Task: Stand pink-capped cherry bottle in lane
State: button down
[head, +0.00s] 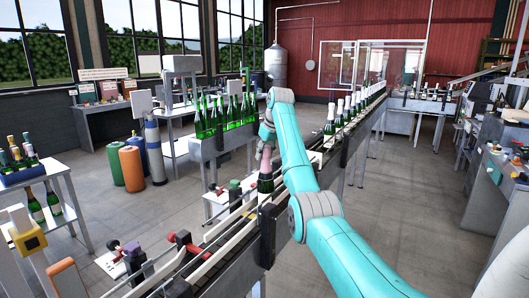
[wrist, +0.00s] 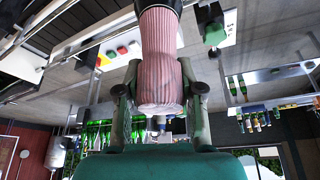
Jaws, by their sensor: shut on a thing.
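The pink-capped cherry bottle (head: 265,183) is upright at the conveyor lane (head: 232,225), in the middle of the head view. Its pink foil neck (wrist: 160,55) fills the middle of the wrist view, with a bit of dark body at the top edge. My gripper (head: 267,136) comes down from above. Its two fingers are shut on the pink neck, one on each side, as the wrist view (wrist: 162,88) shows. The bottle's base is low and partly behind the lane's near side, so I cannot tell if it touches the belt.
White-capped bottles (head: 340,112) stand in a row farther along the line. Bare green bottles (head: 220,115) stand on a rack to the left. Red-and-black fittings (head: 185,243) line the lane's left side. The floor (head: 400,215) to the right is clear.

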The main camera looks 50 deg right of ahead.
jog(key=shift+f, duration=0.25)
dwell(0.7)
jog(key=c, duration=0.8)
grip_release()
jog(key=shift+o, duration=0.7)
jog(key=shift+f, duration=0.15)
jog(key=shift+v, duration=3.9)
jog(key=shift+w, duration=0.1)
